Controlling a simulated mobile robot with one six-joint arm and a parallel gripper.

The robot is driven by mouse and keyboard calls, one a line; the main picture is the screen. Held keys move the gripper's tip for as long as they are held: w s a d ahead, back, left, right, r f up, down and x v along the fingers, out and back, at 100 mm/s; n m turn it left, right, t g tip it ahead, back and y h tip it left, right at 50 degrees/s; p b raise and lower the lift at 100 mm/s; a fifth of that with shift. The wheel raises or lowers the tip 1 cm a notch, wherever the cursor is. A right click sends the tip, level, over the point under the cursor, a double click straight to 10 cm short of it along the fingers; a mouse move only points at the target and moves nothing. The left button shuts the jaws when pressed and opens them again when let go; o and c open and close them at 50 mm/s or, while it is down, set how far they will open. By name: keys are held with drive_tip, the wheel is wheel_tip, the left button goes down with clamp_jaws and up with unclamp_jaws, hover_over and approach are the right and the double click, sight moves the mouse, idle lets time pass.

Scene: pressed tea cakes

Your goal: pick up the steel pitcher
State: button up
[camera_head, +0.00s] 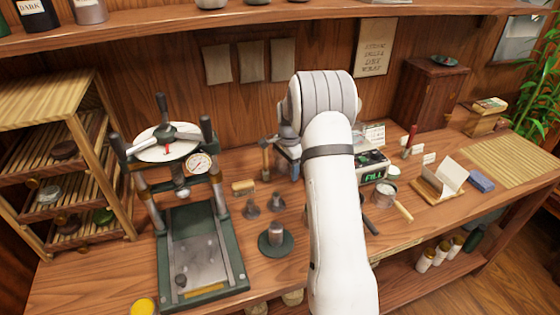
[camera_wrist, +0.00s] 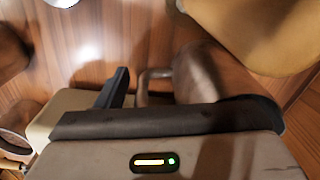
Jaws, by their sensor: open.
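In the wrist view, what looks like the steel pitcher (camera_wrist: 205,72) is a dark, brownish-grey metal cylinder with a loop handle on its left side. It lies just beyond my gripper (camera_wrist: 188,98), whose dark left finger stands left of the handle. My gripper is open. The right finger is hard to make out, and I cannot tell whether the pitcher is between the fingers or touching them. In the head view my white arm reaches over the table, and I cannot make out the pitcher there; the arm covers that part.
A green press (camera_head: 200,250) with a gauge stands left, beside a slatted wooden rack (camera_head: 60,90). Small metal weights (camera_head: 252,208) sit between press and arm. A metal tin (camera_head: 386,193) is right of the arm. In the wrist view, a large tan rounded thing (camera_wrist: 255,35) is close at upper right.

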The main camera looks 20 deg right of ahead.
clamp_jaws()
idle(0.7)
